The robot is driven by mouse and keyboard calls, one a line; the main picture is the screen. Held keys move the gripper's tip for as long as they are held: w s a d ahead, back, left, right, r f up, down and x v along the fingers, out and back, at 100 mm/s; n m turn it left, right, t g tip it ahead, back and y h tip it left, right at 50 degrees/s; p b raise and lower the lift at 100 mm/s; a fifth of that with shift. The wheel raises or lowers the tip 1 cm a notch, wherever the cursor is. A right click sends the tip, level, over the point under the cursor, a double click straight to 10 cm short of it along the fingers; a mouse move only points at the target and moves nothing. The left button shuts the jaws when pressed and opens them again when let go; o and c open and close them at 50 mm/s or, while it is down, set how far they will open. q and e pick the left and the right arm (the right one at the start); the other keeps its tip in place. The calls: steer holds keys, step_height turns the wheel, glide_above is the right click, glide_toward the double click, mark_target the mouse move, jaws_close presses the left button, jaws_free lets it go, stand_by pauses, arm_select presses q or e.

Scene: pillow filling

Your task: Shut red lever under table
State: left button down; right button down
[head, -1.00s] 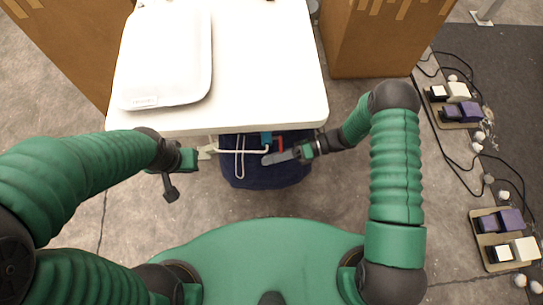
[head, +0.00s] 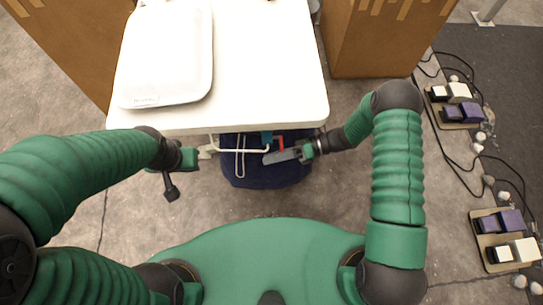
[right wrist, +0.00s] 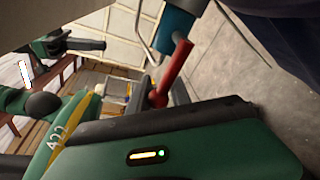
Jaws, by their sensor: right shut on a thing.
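The red lever (head: 281,141) shows just under the front edge of the white table (head: 265,85), beside a teal fitting (head: 266,137). My right gripper (head: 281,156) is at the lever, below the table edge. In the right wrist view the red lever (right wrist: 174,70) runs down from the teal cylinder (right wrist: 174,32), and its lower end goes behind my dark finger. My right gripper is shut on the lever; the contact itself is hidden. My left gripper (head: 188,160) is left of the lever, near a pale bracket (head: 207,152); its jaws are unclear.
A white bin or lid (head: 165,55) lies on the table's left. A dark blue bag (head: 265,178) hangs below the table edge, with a white metal bar (head: 240,150) in front. Brown cabinets (head: 375,40) flank the table. Pedals with cables lie at right.

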steer(key=shift+w+d, duration=0.2)
steer(key=shift+w, duration=0.15)
steer(key=w+f+n+t+b, duration=0.5)
steer(key=w+n, duration=0.1)
steer(key=n, duration=0.8)
steer(key=shift+w+f+y, duration=0.3)
steer(key=shift+w+y, duration=0.05)
steer(key=shift+y, duration=0.05)
steer(key=shift+t, duration=0.3)
steer(key=c, duration=1.2)
jaws_free()
